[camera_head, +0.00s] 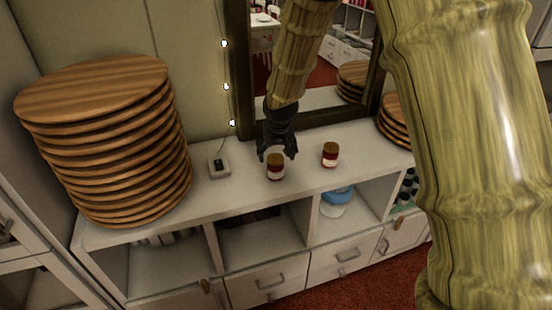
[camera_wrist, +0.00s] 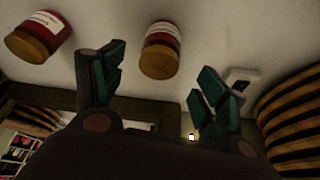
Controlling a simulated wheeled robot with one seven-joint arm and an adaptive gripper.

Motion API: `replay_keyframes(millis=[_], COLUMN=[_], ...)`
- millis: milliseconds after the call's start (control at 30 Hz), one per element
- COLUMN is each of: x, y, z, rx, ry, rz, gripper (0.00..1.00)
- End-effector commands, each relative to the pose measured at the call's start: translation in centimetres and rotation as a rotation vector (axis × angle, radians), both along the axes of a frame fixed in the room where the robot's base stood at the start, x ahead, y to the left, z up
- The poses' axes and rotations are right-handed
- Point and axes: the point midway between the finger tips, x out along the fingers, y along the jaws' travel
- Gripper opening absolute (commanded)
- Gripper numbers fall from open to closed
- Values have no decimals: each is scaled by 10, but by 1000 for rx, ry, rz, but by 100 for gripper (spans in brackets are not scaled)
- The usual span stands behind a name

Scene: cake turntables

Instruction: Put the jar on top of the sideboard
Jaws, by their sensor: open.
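Two small red jars with white labels and tan lids stand upright on the white sideboard top (camera_head: 228,190). The left jar (camera_head: 275,166) is just below my gripper (camera_head: 277,153) in the head view. The right jar (camera_head: 330,154) stands a short way to the right. In the wrist view one jar (camera_wrist: 160,49) lies between and beyond the fingertips, and the other jar (camera_wrist: 39,37) is at the upper left. My gripper (camera_wrist: 156,82) is open and empty, its fingers apart. It is close to the nearer jar; contact does not show.
A tall stack of round wooden boards (camera_head: 112,140) stands at the left of the sideboard. A small box with a light string (camera_head: 219,166) sits between stack and jars. A dark-framed mirror (camera_head: 243,70) stands behind. Shelves below hold a blue-lidded container (camera_head: 337,196).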

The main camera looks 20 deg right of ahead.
Motion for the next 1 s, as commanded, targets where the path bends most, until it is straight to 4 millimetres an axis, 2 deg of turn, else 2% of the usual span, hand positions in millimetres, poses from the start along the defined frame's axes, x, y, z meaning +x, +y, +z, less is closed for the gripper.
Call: replay_keyframes(millis=[200, 400, 1000], x=[-10, -16, -18], y=[2, 4, 4], z=[28, 42, 46], rx=[0, 0, 0], ry=[-2, -1, 0], rz=[0, 1, 1], gripper=[73, 73, 73])
